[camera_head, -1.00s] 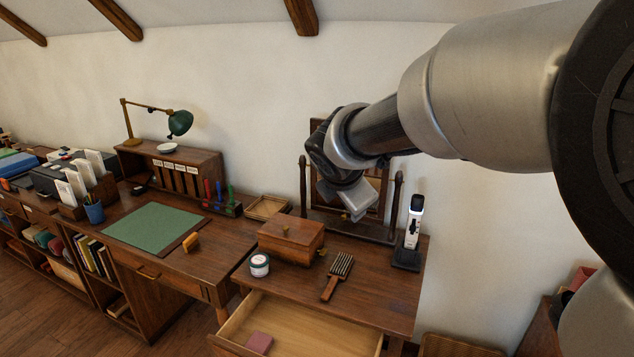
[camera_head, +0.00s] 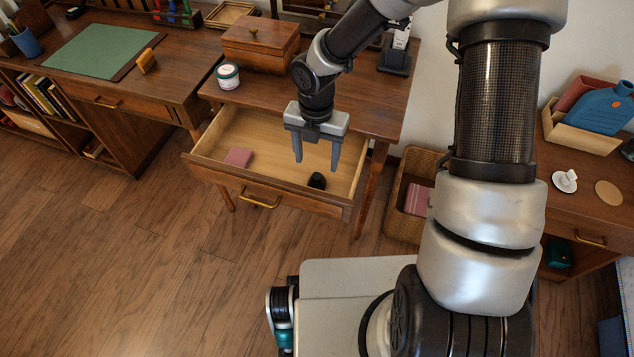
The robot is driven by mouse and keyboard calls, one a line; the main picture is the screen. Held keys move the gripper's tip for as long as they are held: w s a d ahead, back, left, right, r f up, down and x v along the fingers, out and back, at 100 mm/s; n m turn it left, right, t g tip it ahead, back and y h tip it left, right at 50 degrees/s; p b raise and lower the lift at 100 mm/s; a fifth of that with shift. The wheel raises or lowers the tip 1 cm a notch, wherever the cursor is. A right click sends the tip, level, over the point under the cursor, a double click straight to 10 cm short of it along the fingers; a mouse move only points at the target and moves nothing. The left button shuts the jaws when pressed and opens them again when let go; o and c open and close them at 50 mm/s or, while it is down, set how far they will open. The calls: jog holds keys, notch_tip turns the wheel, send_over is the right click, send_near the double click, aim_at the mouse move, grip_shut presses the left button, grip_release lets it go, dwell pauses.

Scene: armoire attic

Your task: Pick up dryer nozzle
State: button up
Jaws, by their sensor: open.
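A small black object (camera_head: 317,181), which looks like the dryer nozzle, lies in the open drawer (camera_head: 200,150) of the dressing table, near the drawer's front right. My gripper (camera_head: 316,166) points down over the drawer with its two grey fingers spread apart and nothing between them. The black object shows just below the fingertips in the picture. I cannot tell the exact height gap between them. A pink block (camera_head: 239,157) lies in the drawer to the left.
A wooden box (camera_head: 262,50) and a white jar (camera_head: 228,76) stand on the dressing table (camera_head: 375,105) above the drawer. A wicker basket (camera_head: 403,205) stands right of it. A side table with a blue bottle (camera_head: 603,112) is at far right. Open floor lies in front of the drawer.

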aim_at(316, 177)
notch_tip(316, 177, down, 4)
jog(key=shift+r+b, duration=0.1)
jog(key=shift+b, duration=0.35)
jog(key=f+b, duration=0.2)
jog(key=f, duration=0.3)
jog(key=shift+s+f, duration=0.15)
jog(key=shift+s, duration=0.05)
jog(key=shift+c, duration=0.3)
jog(key=c, duration=1.1)
